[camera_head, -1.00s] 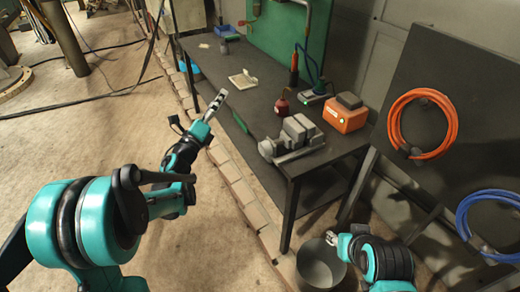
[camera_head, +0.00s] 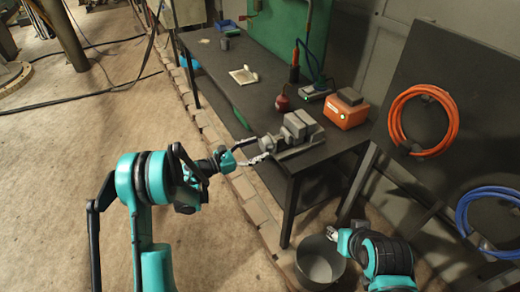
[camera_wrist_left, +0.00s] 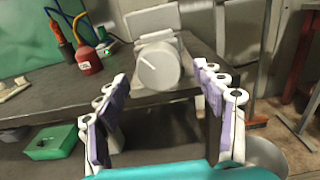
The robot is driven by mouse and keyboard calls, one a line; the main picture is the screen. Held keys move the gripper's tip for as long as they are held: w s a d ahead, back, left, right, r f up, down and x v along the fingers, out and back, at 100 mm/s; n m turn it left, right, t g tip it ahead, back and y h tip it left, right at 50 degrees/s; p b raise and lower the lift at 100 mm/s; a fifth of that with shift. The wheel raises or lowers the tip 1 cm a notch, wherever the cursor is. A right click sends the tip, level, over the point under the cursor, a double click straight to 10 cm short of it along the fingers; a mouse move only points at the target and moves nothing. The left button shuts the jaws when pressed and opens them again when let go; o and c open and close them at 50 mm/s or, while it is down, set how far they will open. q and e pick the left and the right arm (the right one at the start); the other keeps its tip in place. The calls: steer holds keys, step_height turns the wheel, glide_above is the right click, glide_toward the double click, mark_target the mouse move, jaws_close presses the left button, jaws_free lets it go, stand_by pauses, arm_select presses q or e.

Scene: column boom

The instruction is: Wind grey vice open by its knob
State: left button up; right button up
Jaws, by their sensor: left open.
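The grey vice (camera_head: 298,131) sits at the near corner of the dark workbench (camera_head: 232,92). Its knob (camera_head: 267,143) points left, toward my left arm. In the left wrist view the round knob (camera_wrist_left: 159,66) has a pale line on its face, with the vice body (camera_wrist_left: 153,22) behind it. My left gripper (camera_head: 250,152) is open at the bench edge, its fingers spread toward the knob. In the left wrist view the left gripper (camera_wrist_left: 165,105) has the knob ahead, between and beyond its fingertips; I cannot tell whether they touch it. My right gripper (camera_head: 333,234) is low at the right, its jaws too small to judge.
An orange box (camera_head: 346,112) stands behind the vice. A red bottle (camera_head: 282,103) and a soldering-type device (camera_head: 315,93) stand farther back. A grey bucket (camera_head: 319,262) is on the floor below. A green bin (camera_wrist_left: 51,142) shows under the bench in the wrist view.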

arm_select(q)
steer(key=shift+w+d, duration=0.45)
steer(key=shift+d, duration=0.15)
steer(key=c, duration=1.2)
steer(key=shift+o, duration=0.2)
